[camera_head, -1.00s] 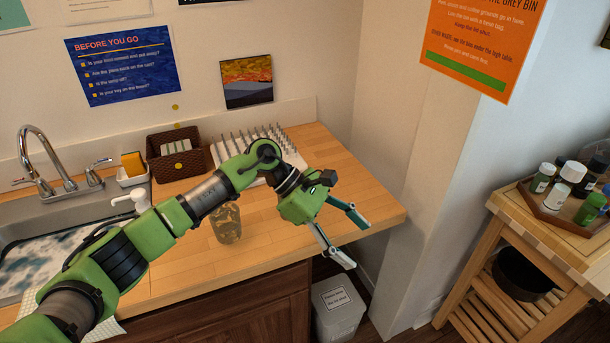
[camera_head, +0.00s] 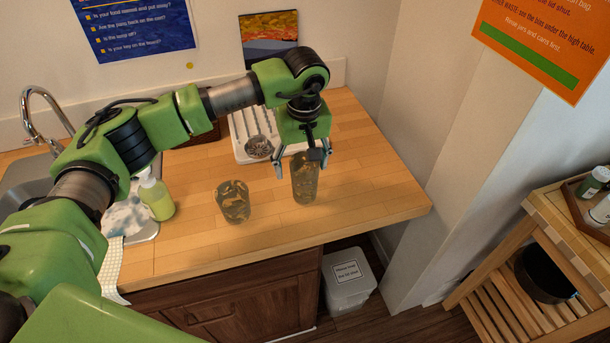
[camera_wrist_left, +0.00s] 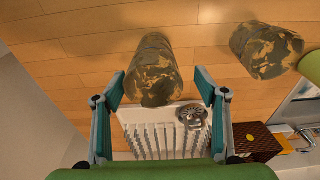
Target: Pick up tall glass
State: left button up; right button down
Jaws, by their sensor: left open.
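The tall glass (camera_head: 305,184), see-through with a brownish pattern, stands upright on the wooden counter. My left gripper (camera_head: 303,168) is over it, pointing down, with its fingers apart on either side of the glass's upper part. In the left wrist view the tall glass (camera_wrist_left: 154,72) lies between and just beyond the two open fingertips of the left gripper (camera_wrist_left: 160,85); I cannot tell whether either finger touches it. A shorter patterned glass (camera_head: 233,202) stands to the left on the counter. My right gripper is not in view.
A white drying rack (camera_head: 243,130) with pegs is behind the gripper, with a round metal strainer-like item (camera_head: 258,146) at it. A soap bottle (camera_head: 156,196) stands by the sink (camera_head: 35,180) at left. The counter's right end (camera_head: 385,190) is clear.

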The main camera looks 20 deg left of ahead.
pick_arm(q)
jog(key=shift+w+f, duration=0.1)
jog(key=shift+f, duration=0.35)
jog(key=f+p, duration=0.3)
jog(key=f, duration=0.1)
jog(key=shift+w+d, duration=0.2)
jog(key=shift+w, duration=0.15)
jog(key=shift+f, duration=0.45)
jog(key=shift+r, duration=0.1)
jog(key=c, duration=1.4)
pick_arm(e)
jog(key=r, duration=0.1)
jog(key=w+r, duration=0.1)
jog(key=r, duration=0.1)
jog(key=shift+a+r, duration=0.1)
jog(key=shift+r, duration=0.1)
